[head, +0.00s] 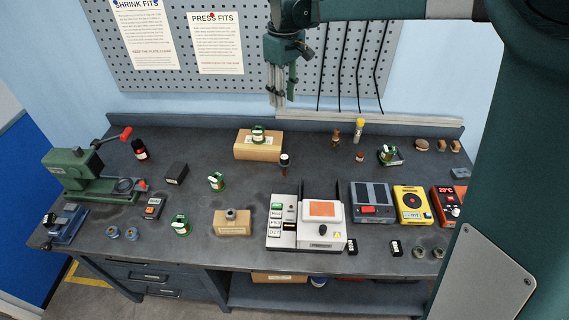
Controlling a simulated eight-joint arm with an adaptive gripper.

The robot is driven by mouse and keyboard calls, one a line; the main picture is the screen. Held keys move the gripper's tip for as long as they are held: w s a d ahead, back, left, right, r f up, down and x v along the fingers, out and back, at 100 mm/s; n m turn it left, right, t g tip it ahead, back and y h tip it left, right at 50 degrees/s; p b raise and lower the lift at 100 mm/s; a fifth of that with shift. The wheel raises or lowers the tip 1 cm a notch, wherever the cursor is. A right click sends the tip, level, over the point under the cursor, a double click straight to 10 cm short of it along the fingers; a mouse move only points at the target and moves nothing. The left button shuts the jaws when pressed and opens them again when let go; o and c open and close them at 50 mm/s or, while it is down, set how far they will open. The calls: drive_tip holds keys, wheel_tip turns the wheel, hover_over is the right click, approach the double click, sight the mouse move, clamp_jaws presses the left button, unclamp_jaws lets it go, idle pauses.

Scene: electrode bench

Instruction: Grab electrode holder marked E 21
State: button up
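Several small green holders with white labels are on the bench. One stands on a wooden block at the back: this green holder (258,135) is below and a little left of my gripper in the picture. Another green holder (216,181) stands left of centre, and a third green holder (181,225) is near the front left. A further green holder (388,152) is at the back right. Their labels are too small to read, so I cannot tell which is marked E 21. My gripper (277,101) hangs fingers down, apart from all of them, with nothing visible in it.
The wooden block (243,150) is at the back; another block (233,229) is in front. A green press (80,172) stands at left. A white device (322,235), grey box (371,212) and yellow meter (411,205) line the front right. A pegboard (240,85) rises behind.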

sight(284, 157)
wheel_tip(284, 157, down, 26)
drive_tip(key=shift+f, duration=0.2)
drive_tip(key=shift+f, duration=0.1)
drive_tip(key=shift+f, duration=1.2)
drive_tip(key=shift+f, duration=2.6)
drive_tip(key=c, duration=0.7)
